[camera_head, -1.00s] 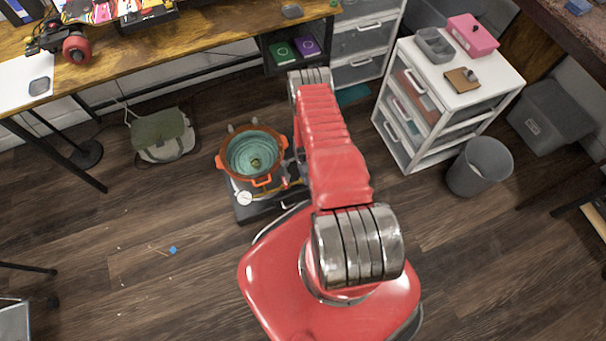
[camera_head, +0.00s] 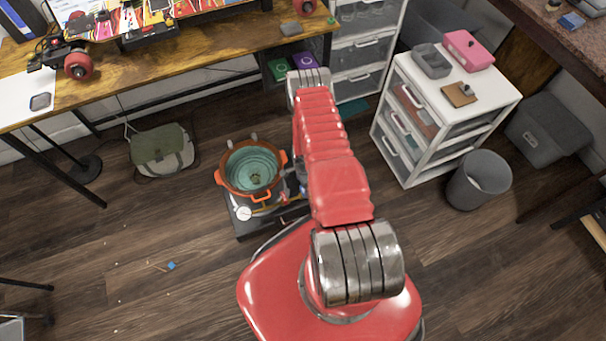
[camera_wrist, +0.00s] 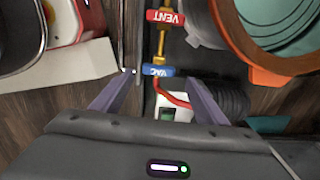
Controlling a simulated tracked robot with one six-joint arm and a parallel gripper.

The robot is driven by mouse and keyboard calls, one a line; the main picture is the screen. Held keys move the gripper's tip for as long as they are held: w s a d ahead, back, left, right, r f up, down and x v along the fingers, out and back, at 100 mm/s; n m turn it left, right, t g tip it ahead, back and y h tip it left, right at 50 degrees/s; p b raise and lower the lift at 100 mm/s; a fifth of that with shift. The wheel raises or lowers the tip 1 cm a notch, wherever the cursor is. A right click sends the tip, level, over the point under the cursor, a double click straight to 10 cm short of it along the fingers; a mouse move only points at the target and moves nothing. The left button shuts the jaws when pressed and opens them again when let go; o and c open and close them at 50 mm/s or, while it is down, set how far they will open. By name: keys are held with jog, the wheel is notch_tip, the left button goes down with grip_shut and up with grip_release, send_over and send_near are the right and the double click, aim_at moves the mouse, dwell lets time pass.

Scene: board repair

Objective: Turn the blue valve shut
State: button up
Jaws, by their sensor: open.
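The blue valve handle (camera_wrist: 158,71), marked VAC, sits on a brass pipe in the wrist view, just ahead of my fingertips. My gripper (camera_wrist: 158,82) is open, with one finger to the left of the blue handle and one to the right. The fingers look apart from the handle; nothing is held. A red handle (camera_wrist: 165,17), marked VENT, is farther along the same pipe. In the head view my red arm reaches up the picture and hides the gripper.
An orange pot (camera_head: 235,188) with a teal inside stands left of my arm; its rim (camera_wrist: 240,40) is close right of the valves. A red hose (camera_wrist: 172,96) runs below the blue handle. A white drawer unit (camera_head: 420,150) and grey bin (camera_head: 478,185) stand right.

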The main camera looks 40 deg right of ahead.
aim_at(303, 190)
notch_tip(303, 190, up, 9)
jog(key=shift+r, duration=0.2)
dwell(0.4)
jog(key=shift+w, duration=0.1)
dwell(0.4)
